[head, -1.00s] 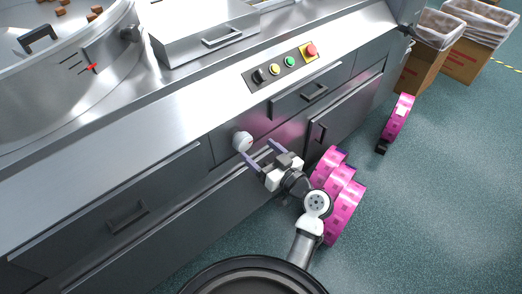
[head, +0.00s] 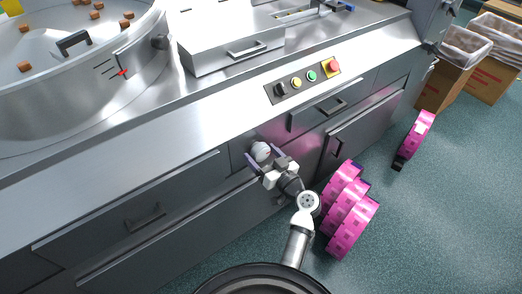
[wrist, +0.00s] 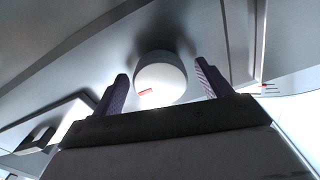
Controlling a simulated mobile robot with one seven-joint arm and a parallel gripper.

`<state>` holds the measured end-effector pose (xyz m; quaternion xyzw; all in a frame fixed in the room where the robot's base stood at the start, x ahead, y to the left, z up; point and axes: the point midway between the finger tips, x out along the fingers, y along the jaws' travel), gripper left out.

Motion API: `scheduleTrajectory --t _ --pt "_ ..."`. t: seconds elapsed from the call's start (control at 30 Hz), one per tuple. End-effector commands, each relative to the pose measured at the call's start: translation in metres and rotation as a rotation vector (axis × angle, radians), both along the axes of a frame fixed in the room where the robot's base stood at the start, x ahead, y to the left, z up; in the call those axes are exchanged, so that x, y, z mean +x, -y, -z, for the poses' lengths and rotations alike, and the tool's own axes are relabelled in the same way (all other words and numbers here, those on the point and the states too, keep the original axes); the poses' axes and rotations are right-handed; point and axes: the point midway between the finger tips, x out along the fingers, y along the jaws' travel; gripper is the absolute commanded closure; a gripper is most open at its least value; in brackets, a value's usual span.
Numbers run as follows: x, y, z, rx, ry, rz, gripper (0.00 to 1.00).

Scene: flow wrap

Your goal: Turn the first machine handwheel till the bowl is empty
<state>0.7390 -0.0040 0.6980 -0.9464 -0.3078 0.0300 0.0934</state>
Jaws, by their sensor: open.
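The handwheel is a round white knob (head: 261,151) with a small red mark, on the front panel of the steel machine. It also shows in the wrist view (wrist: 161,78), between and just beyond my fingers. My gripper (head: 263,160) is open, with one finger on each side of the knob; I cannot tell whether either finger touches it. In the wrist view my gripper's two dark fingers (wrist: 160,90) stand apart. The bowl (head: 75,110) at the upper left is a large steel drum with several brown pieces in it and a red pointer on its outer wall.
A control panel (head: 303,81) with coloured buttons sits on the counter to the right. Pink rolls (head: 350,212) stand on the floor just right of my arm, with another (head: 415,137) farther right. Lined cardboard boxes (head: 457,65) stand at the upper right.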

Motion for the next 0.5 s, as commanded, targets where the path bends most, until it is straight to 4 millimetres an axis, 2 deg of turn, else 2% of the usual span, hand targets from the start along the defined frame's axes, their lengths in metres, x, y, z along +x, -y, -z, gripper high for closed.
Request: scheduleTrajectory --t 0.13,0.4,0.43,0.5 --pt "0.0076 -0.0053 -0.0005 -0.001 0.001 0.000 0.23" --pt "0.0087 -0.0062 0.0004 -0.001 -0.001 0.001 0.23" --pt "0.0087 -0.0062 0.0004 -0.001 -0.001 0.001 0.24" --pt "0.0087 -0.0061 0.0003 -0.001 -0.001 0.001 0.33"
